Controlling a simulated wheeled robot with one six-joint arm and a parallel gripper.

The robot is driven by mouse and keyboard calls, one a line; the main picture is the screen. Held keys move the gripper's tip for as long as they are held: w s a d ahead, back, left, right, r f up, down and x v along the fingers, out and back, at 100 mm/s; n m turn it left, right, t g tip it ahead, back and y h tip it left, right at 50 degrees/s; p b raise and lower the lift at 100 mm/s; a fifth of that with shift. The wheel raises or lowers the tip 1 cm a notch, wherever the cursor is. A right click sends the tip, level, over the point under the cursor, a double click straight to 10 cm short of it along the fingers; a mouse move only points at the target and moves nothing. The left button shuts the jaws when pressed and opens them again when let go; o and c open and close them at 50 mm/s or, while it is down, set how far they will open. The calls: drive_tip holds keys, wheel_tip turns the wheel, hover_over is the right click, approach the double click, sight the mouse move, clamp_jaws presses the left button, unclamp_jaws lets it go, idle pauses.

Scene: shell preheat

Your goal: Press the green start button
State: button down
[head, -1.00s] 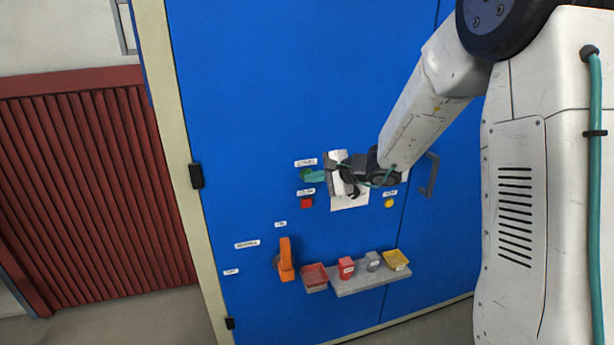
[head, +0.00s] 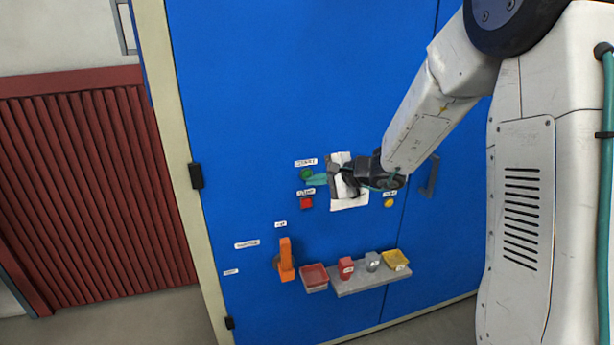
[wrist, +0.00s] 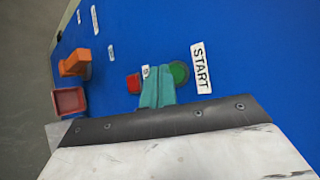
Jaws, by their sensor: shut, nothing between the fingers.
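The green start button (head: 307,174) is on the blue cabinet door, just below a white label; in the wrist view the green button (wrist: 179,73) is next to the label (wrist: 200,68) reading START. My gripper (head: 318,181) has teal fingers, shut and empty. In the head view the fingertips are just below and right of the green button. In the wrist view my fingers (wrist: 158,84) lie between the green button and a red button (wrist: 133,83), nearer the green one. I cannot tell whether the tips touch the panel.
A red button (head: 307,203) sits below the green one and a yellow button (head: 389,203) to the right. A white sheet (head: 348,199) is behind my wrist. An orange handle (head: 286,260) and a grey shelf (head: 360,284) with small items are lower down.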

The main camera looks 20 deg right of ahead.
drive_tip(key=shift+s, duration=0.1)
drive_tip(key=shift+s, duration=2.4)
drive_tip(key=s+a+r+n+g, duration=0.1)
drive_tip(key=s+a+n+g, duration=0.3)
drive_tip(key=s, duration=0.6)
drive_tip(key=s+a+r+n+g, duration=0.15)
drive_tip(key=s+n+g, duration=0.3)
drive_tip(key=s, duration=0.55)
drive_tip(key=s+d+r+n+h, duration=0.2)
drive_tip(key=s+d+r+h, duration=0.1)
drive_tip(key=s, duration=0.5)
drive_tip(key=s+d+r+n+h, duration=0.2)
drive_tip(key=s+d+n+h, duration=0.1)
drive_tip(key=s, duration=0.5)
drive_tip(key=shift+d+r+h, duration=0.4)
drive_tip(key=shift+d+h, duration=0.4)
drive_tip(key=shift+h, duration=0.4)
